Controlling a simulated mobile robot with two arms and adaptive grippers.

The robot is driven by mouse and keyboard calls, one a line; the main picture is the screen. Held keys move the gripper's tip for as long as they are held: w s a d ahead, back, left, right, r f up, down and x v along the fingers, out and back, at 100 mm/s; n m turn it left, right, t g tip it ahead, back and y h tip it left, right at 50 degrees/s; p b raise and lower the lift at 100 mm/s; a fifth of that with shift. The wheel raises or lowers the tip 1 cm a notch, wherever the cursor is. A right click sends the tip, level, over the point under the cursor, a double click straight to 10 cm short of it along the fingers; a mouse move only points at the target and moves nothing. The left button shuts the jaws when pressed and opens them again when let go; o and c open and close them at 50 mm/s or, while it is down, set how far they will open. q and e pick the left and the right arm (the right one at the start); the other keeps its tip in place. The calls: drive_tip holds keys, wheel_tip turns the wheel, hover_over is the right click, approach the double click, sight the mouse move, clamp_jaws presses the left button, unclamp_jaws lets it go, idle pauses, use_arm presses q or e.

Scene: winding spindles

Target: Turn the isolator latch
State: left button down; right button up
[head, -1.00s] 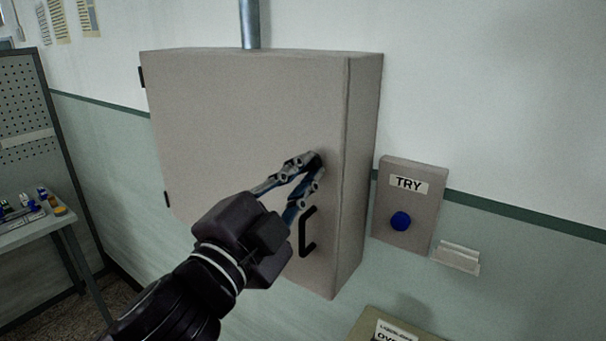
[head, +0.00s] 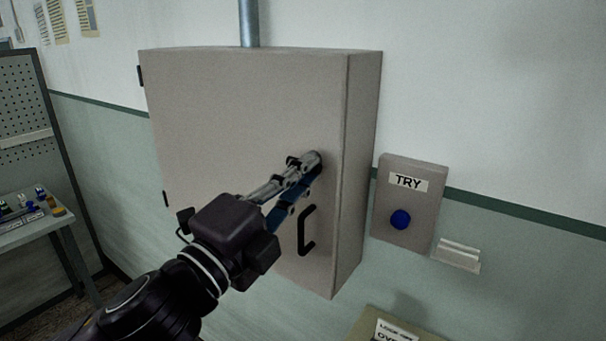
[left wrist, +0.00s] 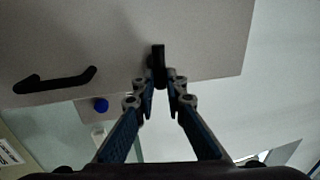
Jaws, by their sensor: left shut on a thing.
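The isolator cabinet (head: 240,110) is a grey box on the wall with its door closed. My left gripper (head: 310,165) is at the right part of the door, above the black door handle (head: 304,232). The small black latch (left wrist: 159,60) stands out from the door in the left wrist view, between the fingertips of the left gripper (left wrist: 161,82), which is shut on it. In the head view the fingers mostly hide the latch. The handle also shows in the left wrist view (left wrist: 55,80), apart from the fingers. My right gripper is not in view.
A grey box labelled TRY (head: 409,182) with a blue button (head: 400,219) is on the wall right of the cabinet. A labelled box (head: 385,328) is at the bottom edge. A workbench (head: 35,228) stands far left.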

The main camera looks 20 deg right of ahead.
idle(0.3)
use_arm(q)
drive_tip(key=c, duration=2)
unclamp_jaws()
drive_tip(key=shift+o, duration=0.2)
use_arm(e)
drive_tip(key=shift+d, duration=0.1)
use_arm(q)
drive_tip(key=v, duration=0.7)
drive_tip(key=shift+s+a+f, duration=0.1)
drive_tip(key=shift+a, duration=0.05)
